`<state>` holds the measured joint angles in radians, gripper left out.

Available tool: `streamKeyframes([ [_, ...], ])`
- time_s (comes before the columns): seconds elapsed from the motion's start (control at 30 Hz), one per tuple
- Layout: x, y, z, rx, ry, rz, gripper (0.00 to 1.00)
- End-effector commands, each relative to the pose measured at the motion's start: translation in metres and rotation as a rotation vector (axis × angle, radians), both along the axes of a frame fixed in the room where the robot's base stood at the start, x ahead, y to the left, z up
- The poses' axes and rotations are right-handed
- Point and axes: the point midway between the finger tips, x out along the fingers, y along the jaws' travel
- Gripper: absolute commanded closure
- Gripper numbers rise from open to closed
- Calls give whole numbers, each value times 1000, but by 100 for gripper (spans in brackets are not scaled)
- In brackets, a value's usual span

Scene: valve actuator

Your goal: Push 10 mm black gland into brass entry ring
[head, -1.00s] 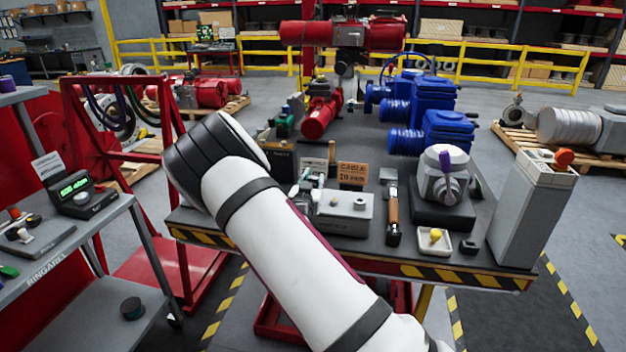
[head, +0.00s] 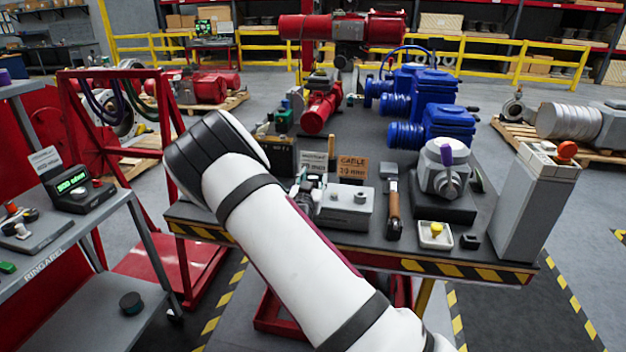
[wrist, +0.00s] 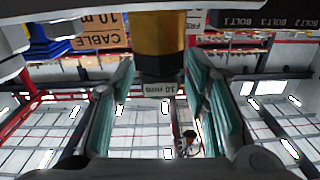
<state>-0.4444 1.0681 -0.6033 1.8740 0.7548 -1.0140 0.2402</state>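In the wrist view, a black gland (wrist: 161,72) marked "10 mm" sits between the two teal-padded fingers of my gripper (wrist: 160,66). The two look to be touching, but how deep the gland sits cannot be told. In the head view, my gripper (head: 312,184) is small, at the left end of a grey box; gland and ring cannot be made out there.
The grey box (head: 347,210) stands near the bench's front edge. Behind it is a "CABLE 10 mm" sign (head: 352,168). A wooden-handled tool (head: 393,215), a grey actuator (head: 443,170) and a white tray (head: 427,243) lie to the right. Blue actuators (head: 432,105) stand farther back.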

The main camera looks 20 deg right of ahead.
Motion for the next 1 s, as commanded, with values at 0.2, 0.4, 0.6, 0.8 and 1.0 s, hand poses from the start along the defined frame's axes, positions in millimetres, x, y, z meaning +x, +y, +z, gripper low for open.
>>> streamKeyframes([
  [0.2, 0, 0, 0, 0, 0, 0, 51],
  [0.4, -5, 5, 0, 1, 0, 1, 51],
  [0.6, -32, 24, 0, 1, 2, 2, 51],
  [0.8, -66, 48, 0, 1, 1, 2, 51],
  [1.0, -90, 63, 0, 1, 2, 1, 51],
])
